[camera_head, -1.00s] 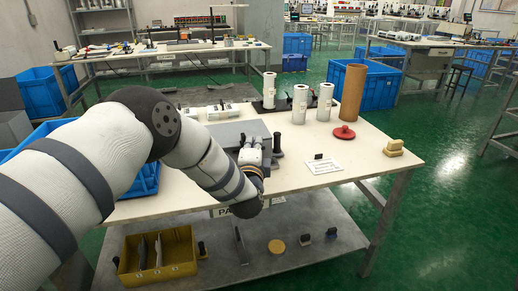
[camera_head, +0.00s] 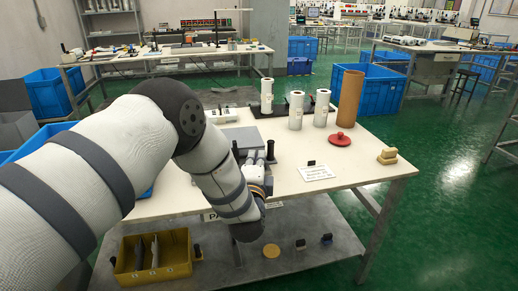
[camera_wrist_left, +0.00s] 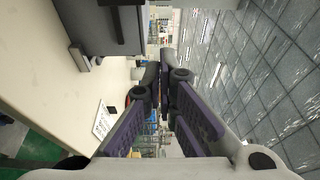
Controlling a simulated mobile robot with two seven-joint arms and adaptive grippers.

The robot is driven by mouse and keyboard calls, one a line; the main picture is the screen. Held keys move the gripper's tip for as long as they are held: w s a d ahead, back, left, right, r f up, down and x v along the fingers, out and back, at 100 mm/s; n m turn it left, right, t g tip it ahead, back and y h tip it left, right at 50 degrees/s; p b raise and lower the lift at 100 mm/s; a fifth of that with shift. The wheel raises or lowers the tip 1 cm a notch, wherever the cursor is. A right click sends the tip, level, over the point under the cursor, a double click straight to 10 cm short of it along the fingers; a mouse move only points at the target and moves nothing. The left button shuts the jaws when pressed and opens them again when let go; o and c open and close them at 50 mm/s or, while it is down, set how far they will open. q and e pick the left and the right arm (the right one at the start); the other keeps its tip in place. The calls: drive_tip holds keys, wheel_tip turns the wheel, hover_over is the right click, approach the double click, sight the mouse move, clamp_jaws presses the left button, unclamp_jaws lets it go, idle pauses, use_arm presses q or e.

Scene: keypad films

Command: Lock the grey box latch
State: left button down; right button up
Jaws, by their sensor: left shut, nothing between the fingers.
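The grey box (camera_head: 240,137) sits on the white worktable (camera_head: 300,188), partly hidden by my left arm in the head view. In the left wrist view a dark grey box face (camera_wrist_left: 97,28) fills the top, with a small grey part (camera_wrist_left: 80,57) low beside it; I cannot tell whether that is the latch or its position. My left gripper (camera_head: 254,156) is at the near side of the box. In the left wrist view its fingers (camera_wrist_left: 166,80) are together, empty and apart from the box. My right gripper is out of view.
White rolls (camera_head: 296,110), a brown tube (camera_head: 349,98) and a red lid (camera_head: 340,139) stand behind and right. A white card (camera_head: 316,173) and tan blocks (camera_head: 387,156) lie at right. A yellow bin (camera_head: 181,253) is on the lower shelf.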

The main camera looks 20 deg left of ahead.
use_arm(q)
drive_tip(key=v, duration=0.4)
drive_tip(key=shift+s+f, duration=0.1)
drive_tip(key=shift+s, duration=0.1)
drive_tip(key=shift+d, duration=0.1)
drive_tip(key=s+f+n+g+h, duration=0.5)
drive_tip(key=s+f+g, duration=0.4)
drive_tip(key=s+f, duration=1.15)
drive_tip(key=s+f+n+g+p, duration=0.1)
drive_tip(key=s+n+g, duration=0.9)
drive_tip(key=s, duration=2.1)
drive_tip(key=shift+a+f+g, duration=0.35)
drive_tip(key=shift+f+g, duration=0.15)
drive_tip(key=shift+f, duration=0.05)
drive_tip(key=shift+s, duration=0.15)
